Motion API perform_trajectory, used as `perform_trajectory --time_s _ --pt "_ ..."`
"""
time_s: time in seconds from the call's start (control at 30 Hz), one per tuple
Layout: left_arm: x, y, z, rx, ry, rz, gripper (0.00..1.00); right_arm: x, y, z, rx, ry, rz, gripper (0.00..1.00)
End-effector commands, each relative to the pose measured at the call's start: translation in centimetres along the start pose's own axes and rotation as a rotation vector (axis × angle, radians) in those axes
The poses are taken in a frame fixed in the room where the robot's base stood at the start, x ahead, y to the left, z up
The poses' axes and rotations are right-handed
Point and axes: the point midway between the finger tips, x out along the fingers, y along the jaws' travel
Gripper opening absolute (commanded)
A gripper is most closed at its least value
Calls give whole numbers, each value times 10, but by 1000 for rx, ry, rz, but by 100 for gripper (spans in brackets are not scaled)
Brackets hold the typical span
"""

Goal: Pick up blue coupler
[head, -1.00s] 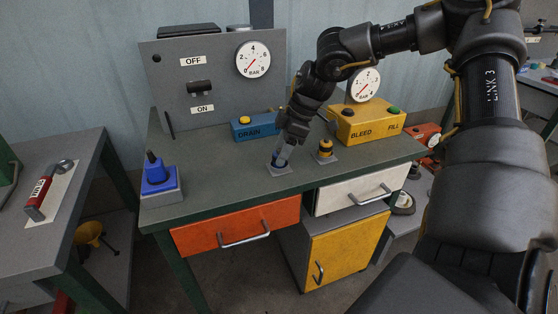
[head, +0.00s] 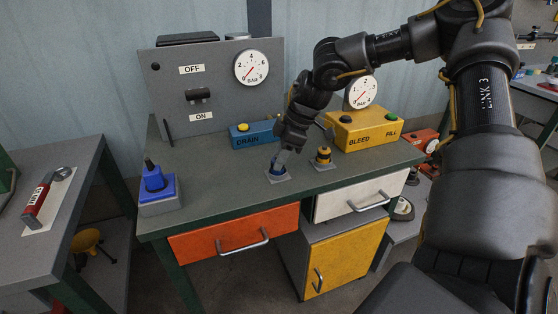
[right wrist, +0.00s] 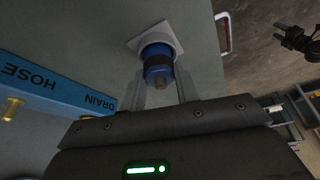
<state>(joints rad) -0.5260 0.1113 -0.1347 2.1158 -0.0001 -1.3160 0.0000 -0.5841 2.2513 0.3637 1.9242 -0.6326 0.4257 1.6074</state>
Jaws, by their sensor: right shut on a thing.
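The blue coupler (head: 277,169) stands upright on a small light square pad on the bench top, partly hidden by my right gripper in the head view. It also shows in the right wrist view (right wrist: 158,66), a blue cylinder with a dark band and a grey tip. My right gripper (head: 281,160) reaches down from above, its fingers (right wrist: 160,92) on both sides of the coupler and shut on it. The coupler appears still on its pad (right wrist: 140,35). My left gripper is not in view.
Behind are the blue DRAIN box (head: 255,134) and yellow BLEED/FILL box (head: 362,130). A blue block device (head: 158,186) stands at the bench's left. The bench top between is clear.

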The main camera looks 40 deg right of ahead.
Motion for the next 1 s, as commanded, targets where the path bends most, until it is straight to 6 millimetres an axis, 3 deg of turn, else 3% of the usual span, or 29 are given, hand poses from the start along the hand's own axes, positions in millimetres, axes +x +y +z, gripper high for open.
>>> perform_trajectory --time_s 0.27,0.7,1.0 --pt "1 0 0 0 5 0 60 -34 1 -15 -4 3 5 8" --pt "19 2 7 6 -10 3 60 -137 1 -57 -1 2 4 8" --pt "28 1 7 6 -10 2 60 -164 0 -68 0 1 2 8"
